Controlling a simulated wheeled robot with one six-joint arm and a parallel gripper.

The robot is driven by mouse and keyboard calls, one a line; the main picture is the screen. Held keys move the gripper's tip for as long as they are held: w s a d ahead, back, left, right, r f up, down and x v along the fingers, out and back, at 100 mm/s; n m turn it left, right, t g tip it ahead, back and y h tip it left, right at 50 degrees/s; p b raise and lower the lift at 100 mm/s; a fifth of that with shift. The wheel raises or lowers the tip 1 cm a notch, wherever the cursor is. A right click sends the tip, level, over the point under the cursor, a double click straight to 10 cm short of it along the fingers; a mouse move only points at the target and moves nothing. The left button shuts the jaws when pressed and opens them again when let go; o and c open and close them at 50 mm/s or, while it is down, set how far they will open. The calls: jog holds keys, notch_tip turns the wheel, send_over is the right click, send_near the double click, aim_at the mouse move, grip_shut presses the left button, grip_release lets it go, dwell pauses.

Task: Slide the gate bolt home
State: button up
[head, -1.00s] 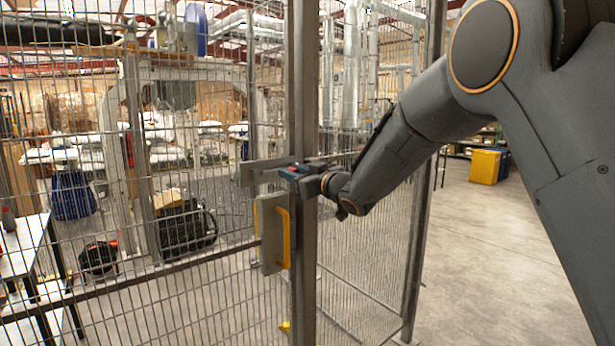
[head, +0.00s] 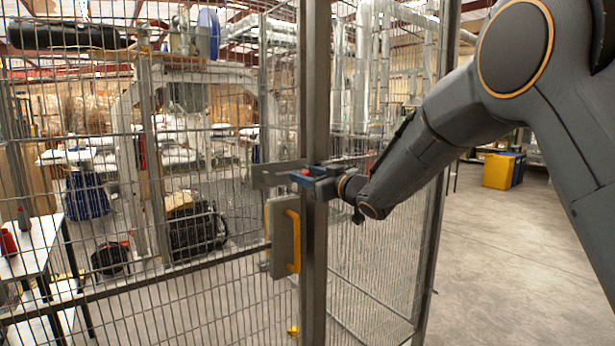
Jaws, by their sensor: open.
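The gate bolt (head: 272,175) is a flat grey metal bar, lying roughly level across the gate's edge at the upright post (head: 314,110). A small red part (head: 306,172) shows at its right end, by my gripper. My gripper (head: 312,182) has blue fingers and comes in from the right, in front of the post at the bolt's height. It is open, with its fingers around or right beside the red part; I cannot tell if they touch it. My gripper hides the bolt's right end and any keeper there.
A yellow handle (head: 294,241) on a grey plate (head: 280,236) sits below the bolt. Wire mesh panels flank the post. Behind the mesh are a white table (head: 38,248) and a black machine (head: 197,232). Open concrete floor (head: 500,260) and a yellow bin (head: 497,171) lie to the right.

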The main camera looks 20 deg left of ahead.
jog(key=b+v, duration=0.2)
jog(key=v, duration=0.5)
jog(key=shift+d, duration=0.25)
jog(key=d+f+m+t+h, duration=0.1)
jog(key=d+f+m+h, duration=0.45)
jog(key=d, duration=0.85)
jog(key=d+f+m+h, duration=0.3)
jog(key=d+f+h, duration=0.3)
jog(key=d+f, duration=0.65)
jog(key=s+d+f+m+g+h, duration=0.35)
jog(key=s+d+f, duration=0.25)
jog(key=s+d, duration=0.65)
jog(key=s+d+f+g, duration=0.2)
jog(key=s+d+f, duration=0.1)
jog(key=s, duration=0.6)
jog(key=s+d+f+m+g, duration=0.1)
jog(key=s+d+f+g, duration=0.2)
jog(key=s, duration=0.5)
jog(key=shift+s+m, duration=0.3)
jog(key=shift+s, duration=0.05)
jog(key=shift+w+d+g, duration=0.1)
jog(key=shift+g, duration=0.15)
